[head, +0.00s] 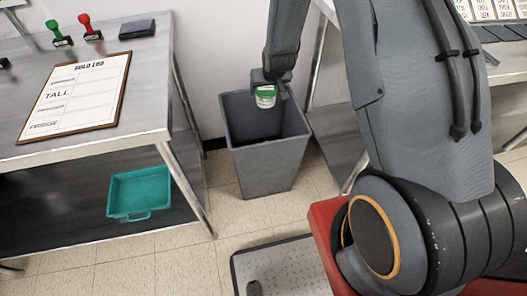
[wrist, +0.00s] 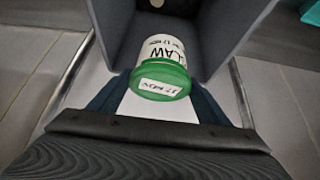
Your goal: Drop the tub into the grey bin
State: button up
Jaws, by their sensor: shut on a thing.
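The tub (head: 265,97) is small and white with a green lid and a label. My gripper (head: 268,88) is shut on it and holds it over the open mouth of the grey bin. In the wrist view the tub (wrist: 162,75) shows its green lid toward the camera, with handwriting on the lid label and side. The fingertips at the tub are partly hidden in both views. The grey bin (head: 262,165) is tall and square and stands on the floor against the wall. Its inside walls (wrist: 222,25) surround the tub in the wrist view.
A steel table (head: 150,95) stands left of the bin, holding a clipboard (head: 75,97), a green stamp (head: 58,33), a red stamp (head: 90,27) and a dark pad (head: 137,29). A teal tray (head: 139,193) sits on its lower shelf. Another table leg (head: 318,55) is close at the bin's right.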

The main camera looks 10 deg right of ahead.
aim_at(269, 92)
jog(key=shift+w+r, duration=0.2)
jog(key=shift+w, duration=0.3)
jog(key=shift+d+f+b, duration=0.1)
jog(key=shift+f+b, duration=2)
jog(key=shift+f, duration=0.8)
jog(key=o, duration=1.4)
jog(key=shift+s, duration=0.1)
jog(key=shift+c, duration=0.2)
jog(key=shift+v, duration=3.95)
